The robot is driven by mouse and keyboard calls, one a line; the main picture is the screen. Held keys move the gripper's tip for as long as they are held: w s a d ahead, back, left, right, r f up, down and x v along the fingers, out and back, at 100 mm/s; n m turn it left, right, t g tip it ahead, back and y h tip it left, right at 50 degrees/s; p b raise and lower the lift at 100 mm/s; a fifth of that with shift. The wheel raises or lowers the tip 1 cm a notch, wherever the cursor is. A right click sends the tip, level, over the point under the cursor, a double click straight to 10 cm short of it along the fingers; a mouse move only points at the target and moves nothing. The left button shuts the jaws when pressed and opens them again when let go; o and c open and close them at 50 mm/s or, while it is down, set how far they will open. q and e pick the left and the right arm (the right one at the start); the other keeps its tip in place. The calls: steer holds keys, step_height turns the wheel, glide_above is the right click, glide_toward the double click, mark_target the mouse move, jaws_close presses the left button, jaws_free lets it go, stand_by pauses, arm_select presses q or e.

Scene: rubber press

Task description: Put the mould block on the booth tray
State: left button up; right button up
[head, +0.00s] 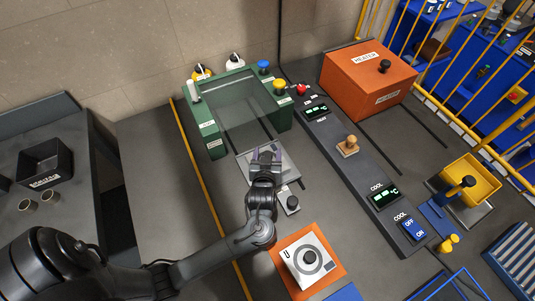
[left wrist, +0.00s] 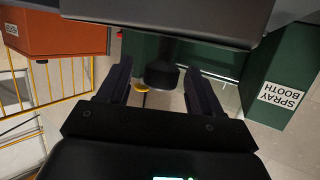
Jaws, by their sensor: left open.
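The mould block appears to be the white block (head: 309,264) with a dark ring and a black knob. It sits on an orange pad at the lower middle of the head view. The booth tray seems to be the light grey plate (head: 288,167) at the mouth of the green spray booth (head: 214,135). My left gripper (head: 266,155) is over this plate, open, pointing toward the booth. In the left wrist view a black knob (left wrist: 161,75) shows between the two parted fingers, apart from both. I cannot tell what the knob belongs to. My right gripper is out of view.
A small plate with a black knob (head: 291,203) lies just in front of the tray. The orange heater (head: 368,78) stands back right. A control strip with a wooden stamp (head: 348,147) runs down the right. A yellow bin (head: 470,180) stands farther right, by yellow railings.

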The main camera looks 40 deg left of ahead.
arm_select(q)
steer(key=shift+s+d+r, duration=0.3)
steer(key=shift+s+r, duration=0.05)
arm_select(e)
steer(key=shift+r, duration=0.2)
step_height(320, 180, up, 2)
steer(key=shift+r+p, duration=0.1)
steer(key=shift+p, duration=1.1)
arm_select(q)
steer(key=s+d+m+g+h, duration=0.2)
steer(key=s+d+m+h, duration=0.3)
steer(key=s+d+h, duration=0.45)
steer(key=s+m+g, duration=0.4)
steer(key=s+g, duration=0.2)
steer(key=s, duration=0.7)
steer(key=shift+s+d, duration=0.15)
steer(key=shift+s, duration=0.15)
steer(key=shift+y, duration=0.25)
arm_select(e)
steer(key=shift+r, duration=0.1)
